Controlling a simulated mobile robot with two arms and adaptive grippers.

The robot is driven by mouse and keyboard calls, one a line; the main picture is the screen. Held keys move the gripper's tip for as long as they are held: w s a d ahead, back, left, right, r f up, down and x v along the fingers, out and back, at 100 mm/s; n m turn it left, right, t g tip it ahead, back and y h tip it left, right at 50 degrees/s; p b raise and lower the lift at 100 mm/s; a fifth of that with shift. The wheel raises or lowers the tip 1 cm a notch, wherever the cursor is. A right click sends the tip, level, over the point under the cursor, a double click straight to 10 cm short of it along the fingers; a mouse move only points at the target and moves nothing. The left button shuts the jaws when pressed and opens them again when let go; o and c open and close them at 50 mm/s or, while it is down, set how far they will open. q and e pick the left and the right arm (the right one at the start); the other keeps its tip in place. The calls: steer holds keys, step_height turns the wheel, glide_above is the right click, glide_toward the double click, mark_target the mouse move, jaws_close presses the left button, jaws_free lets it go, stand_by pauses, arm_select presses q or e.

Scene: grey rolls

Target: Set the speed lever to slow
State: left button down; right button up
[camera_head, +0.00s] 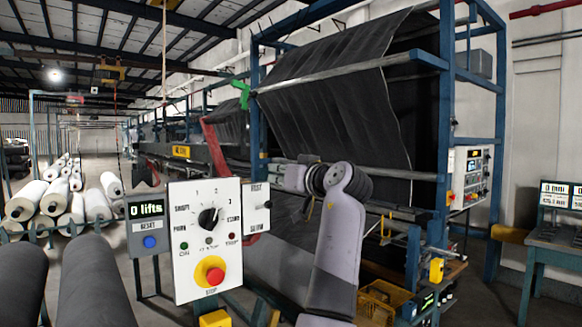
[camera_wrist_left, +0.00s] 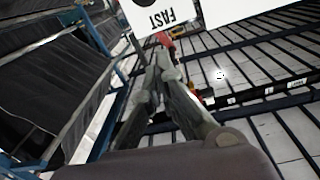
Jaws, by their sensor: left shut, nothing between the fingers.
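The white speed panel (camera_head: 257,207) stands at the right of the control box, with FAST printed above and SLOW below. A small dark knob (camera_head: 268,204), apparently the speed lever, shows at its right edge between the two labels; its exact setting is hard to read. My left gripper (camera_head: 287,178) is just right of the panel, near the height of FAST, partly hidden by my own wrist. My right gripper is not in view.
The main control box (camera_head: 208,240) has a black dial (camera_head: 208,217) and a red stop button (camera_head: 215,276). A lift counter (camera_head: 149,228) is at its left. Large grey rolls (camera_head: 95,280) lie at lower left. A blue machine frame (camera_head: 445,120) with dark cloth stands behind my arm.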

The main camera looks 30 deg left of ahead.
mark_target(263, 206)
arm_select(q)
steer(key=f, duration=0.2)
steer(key=f+p, duration=0.1)
steer(key=shift+s+a+f, duration=0.15)
steer(key=shift+s+f, duration=0.05)
steer(key=shift+f, duration=0.2)
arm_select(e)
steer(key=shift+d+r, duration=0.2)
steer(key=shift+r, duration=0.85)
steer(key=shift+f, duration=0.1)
